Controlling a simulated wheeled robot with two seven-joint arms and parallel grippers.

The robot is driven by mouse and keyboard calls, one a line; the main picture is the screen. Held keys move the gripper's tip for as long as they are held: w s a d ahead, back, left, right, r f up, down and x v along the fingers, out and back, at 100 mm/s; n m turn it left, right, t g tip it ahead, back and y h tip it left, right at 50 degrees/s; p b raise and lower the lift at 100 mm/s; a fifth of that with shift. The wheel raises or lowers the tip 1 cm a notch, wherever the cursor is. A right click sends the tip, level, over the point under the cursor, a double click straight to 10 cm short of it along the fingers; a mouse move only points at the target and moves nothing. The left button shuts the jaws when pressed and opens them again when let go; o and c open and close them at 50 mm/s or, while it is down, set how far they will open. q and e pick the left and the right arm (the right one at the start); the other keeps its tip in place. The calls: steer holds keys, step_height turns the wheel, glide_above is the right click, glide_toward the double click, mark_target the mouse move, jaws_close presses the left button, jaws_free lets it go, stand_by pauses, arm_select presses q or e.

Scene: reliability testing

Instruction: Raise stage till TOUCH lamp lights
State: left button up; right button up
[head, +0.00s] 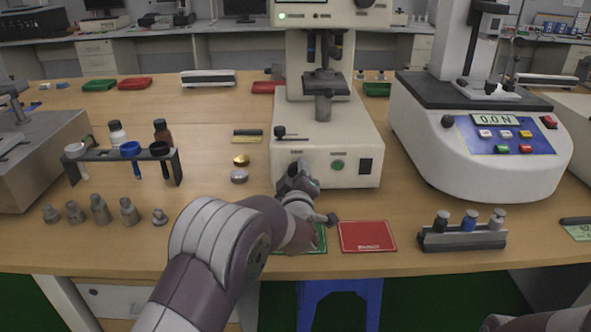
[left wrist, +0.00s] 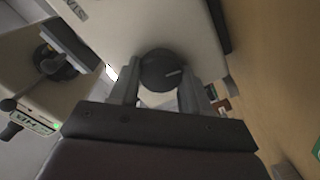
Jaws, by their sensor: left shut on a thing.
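A cream testing machine (head: 358,115) stands at the middle of the bench. Its dark stage (head: 325,82) sits on a grey post under the head, with a gap that I cannot measure. My left gripper (head: 297,180) is at the machine's lower front. In the left wrist view its two fingers (left wrist: 158,90) are shut on a round black knob (left wrist: 162,70) with a pale mark, on the machine's front. The head view hides this knob behind the gripper. My right gripper is out of view.
A green button (head: 337,165) and black switch (head: 365,167) are right of my gripper. A red mat (head: 367,236) lies in front. A rack of bottles (head: 125,155) and several metal weights (head: 99,209) are left. A force tester (head: 480,130) stands right.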

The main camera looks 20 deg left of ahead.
arm_select(q)
steer(key=shift+m+p, duration=0.45)
steer(key=shift+m, duration=0.65)
steer(key=o, duration=1.1)
steer(key=shift+c, duration=0.2)
steer(key=p+v, duration=0.2)
steer(key=v, duration=1)
steer(key=shift+s+d, duration=0.1)
steer(key=shift+s, duration=0.25)
